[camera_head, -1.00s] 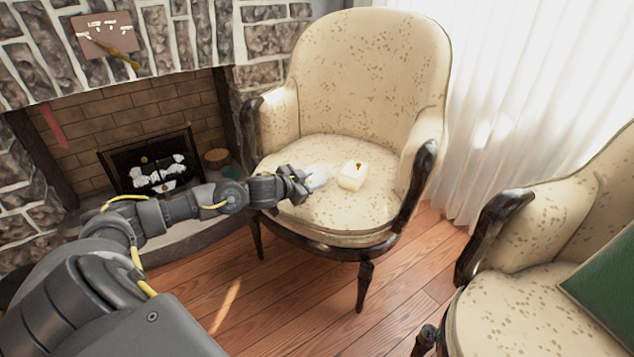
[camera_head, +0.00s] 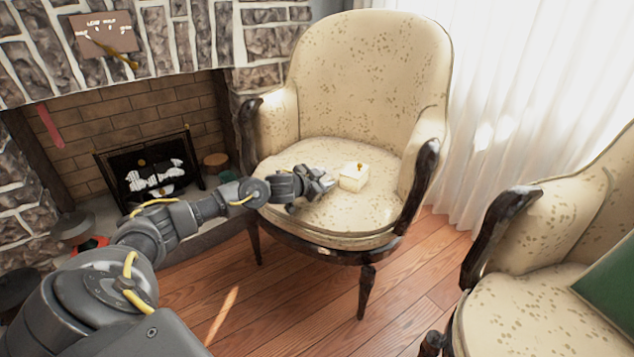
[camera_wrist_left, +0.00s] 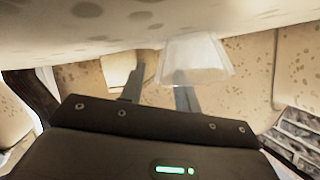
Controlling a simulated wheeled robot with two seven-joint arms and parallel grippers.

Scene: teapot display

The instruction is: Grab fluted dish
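The fluted dish (camera_wrist_left: 198,58) shows in the left wrist view as a pale, see-through piece against the cream chair seat. One finger of my left gripper (camera_wrist_left: 158,74) overlaps its near edge; the other finger is apart to the left. The fingers are spread, and I see no closed grip on the dish. In the head view my left gripper (camera_head: 324,181) is low over the seat of the armchair (camera_head: 345,212), and the dish is hidden or cannot be told from the gripper there. My right gripper is not in view.
A small cream box (camera_head: 353,179) with a gold knob stands on the seat close to the right of my left gripper. Dark wooden armrests (camera_head: 418,185) flank the seat. A second armchair (camera_head: 530,300) stands at the right, and a fireplace (camera_head: 150,140) at the left.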

